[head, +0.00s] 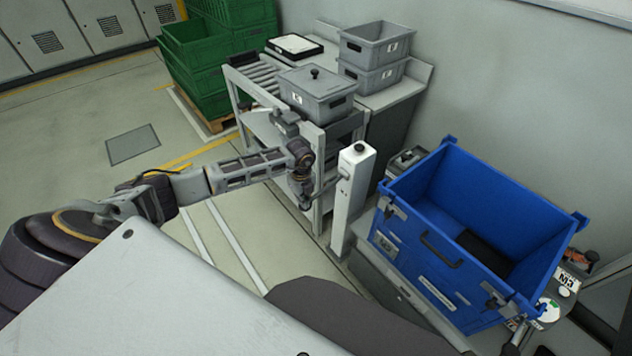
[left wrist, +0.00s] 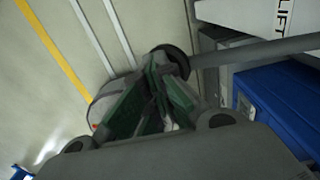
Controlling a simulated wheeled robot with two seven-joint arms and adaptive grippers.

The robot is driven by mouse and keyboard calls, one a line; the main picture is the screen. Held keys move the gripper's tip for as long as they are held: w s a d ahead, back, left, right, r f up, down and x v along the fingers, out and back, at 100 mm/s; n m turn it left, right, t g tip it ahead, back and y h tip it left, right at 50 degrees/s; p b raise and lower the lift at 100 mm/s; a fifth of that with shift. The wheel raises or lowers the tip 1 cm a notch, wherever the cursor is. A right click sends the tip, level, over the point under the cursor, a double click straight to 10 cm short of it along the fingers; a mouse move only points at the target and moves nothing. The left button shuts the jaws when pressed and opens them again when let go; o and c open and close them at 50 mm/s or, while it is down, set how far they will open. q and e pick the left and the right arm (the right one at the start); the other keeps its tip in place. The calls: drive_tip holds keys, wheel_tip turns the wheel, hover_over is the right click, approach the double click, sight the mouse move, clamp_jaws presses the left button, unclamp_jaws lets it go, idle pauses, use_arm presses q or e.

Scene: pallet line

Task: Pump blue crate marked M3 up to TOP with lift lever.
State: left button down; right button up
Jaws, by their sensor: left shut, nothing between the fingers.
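The lift lever (left wrist: 250,49) is a grey rod from the post, ending in a black knob (left wrist: 174,58). My left gripper (head: 303,193) is shut and empty beside the knob; contact cannot be told. My right gripper is not seen.
A roller stand with a lidded grey crate (head: 318,92) is close behind my left arm. Stacked grey crates (head: 374,52) stand on a bench beyond it. Green crates (head: 200,65) stand at the back left. The floor at left is clear.

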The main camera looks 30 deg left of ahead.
use_arm(q)
drive_tip(key=shift+f, duration=0.1)
drive_tip(key=shift+r+p, duration=0.5)
drive_tip(key=shift+r, duration=0.15)
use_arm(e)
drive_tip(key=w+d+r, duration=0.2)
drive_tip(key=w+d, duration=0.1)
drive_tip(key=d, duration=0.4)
use_arm(q)
drive_tip(key=shift+d+r+p, duration=0.1)
drive_tip(key=shift+r+p, duration=0.2)
drive_tip(key=shift+r, duration=0.1)
drive_tip(key=r, duration=0.1)
drive_tip(key=r+p, duration=0.2)
drive_tip(key=shift+w+r, duration=0.15)
drive_tip(key=shift+w, duration=0.1)
drive_tip(key=shift+r+p, duration=0.6)
drive_tip(key=shift+r, duration=0.05)
drive_tip(key=shift+w+d+r+p, duration=0.1)
drive_tip(key=shift+w+r+p, duration=0.05)
drive_tip(key=shift+r+p, duration=0.65)
drive_tip(key=shift+w+r+p, duration=0.1)
drive_tip(key=shift+r+p, duration=0.35)
drive_tip(key=shift+r, duration=0.6)
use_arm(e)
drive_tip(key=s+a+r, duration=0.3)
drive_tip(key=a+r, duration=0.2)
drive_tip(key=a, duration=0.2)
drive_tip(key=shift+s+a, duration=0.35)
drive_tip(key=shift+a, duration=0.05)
